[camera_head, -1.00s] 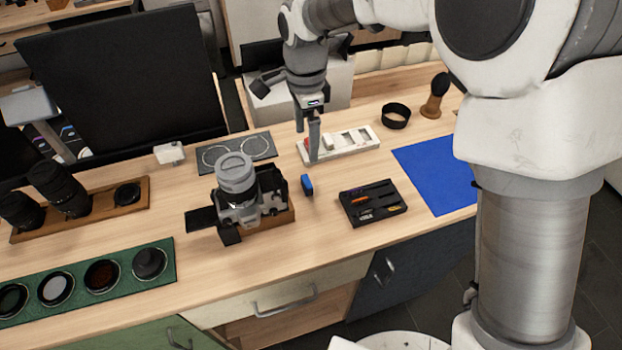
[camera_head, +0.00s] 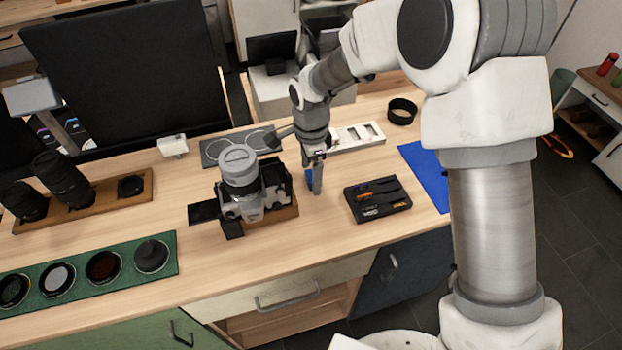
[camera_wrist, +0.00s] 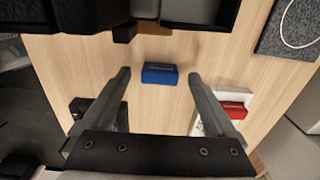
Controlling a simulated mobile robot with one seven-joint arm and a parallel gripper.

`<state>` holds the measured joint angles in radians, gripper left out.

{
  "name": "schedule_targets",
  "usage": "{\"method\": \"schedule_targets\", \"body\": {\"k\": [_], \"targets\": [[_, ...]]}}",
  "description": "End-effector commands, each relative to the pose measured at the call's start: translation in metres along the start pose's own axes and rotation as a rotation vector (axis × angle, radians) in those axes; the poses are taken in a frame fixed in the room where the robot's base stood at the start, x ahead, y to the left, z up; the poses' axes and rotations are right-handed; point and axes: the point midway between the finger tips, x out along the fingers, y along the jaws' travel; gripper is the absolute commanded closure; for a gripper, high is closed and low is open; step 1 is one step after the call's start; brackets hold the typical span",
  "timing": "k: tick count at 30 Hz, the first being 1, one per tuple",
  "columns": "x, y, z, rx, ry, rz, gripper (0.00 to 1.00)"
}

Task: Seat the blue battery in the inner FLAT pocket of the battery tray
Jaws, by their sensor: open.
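The blue battery (camera_wrist: 160,74) stands on the wooden table; in the head view it (camera_head: 309,176) is partly hidden behind my gripper (camera_head: 315,180). In the wrist view my gripper (camera_wrist: 157,92) is open and empty, and the battery shows beyond and between its two fingertips. The white battery tray (camera_head: 362,136) lies behind and to the right of the gripper in the head view, its left part hidden by my arm. In the wrist view a corner of the tray holds a red piece (camera_wrist: 232,108), partly covered by a finger.
A camera on a wooden stand (camera_head: 284,214) is close left of the gripper. A black tool tray (camera_head: 376,199) lies to the right, with a blue mat (camera_head: 432,180) beyond it. A black ring (camera_head: 402,111) stands at the back. Bare table lies in front.

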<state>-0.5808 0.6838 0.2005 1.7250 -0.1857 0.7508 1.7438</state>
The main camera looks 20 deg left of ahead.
Motion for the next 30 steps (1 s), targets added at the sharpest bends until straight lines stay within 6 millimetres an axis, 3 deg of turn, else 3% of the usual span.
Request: {"method": "schedule_targets", "body": {"k": [6, 21, 30], "targets": [[0.0006, 0.0, 0.0, 0.0, 0.0, 0.0, 0.09], [0.0002, 0.0, 0.0, 0.001, 0.0, 0.0, 0.98], [-0.0026, -0.0002, 0.0, 0.001, 0.0, -0.001, 1.0]]}}
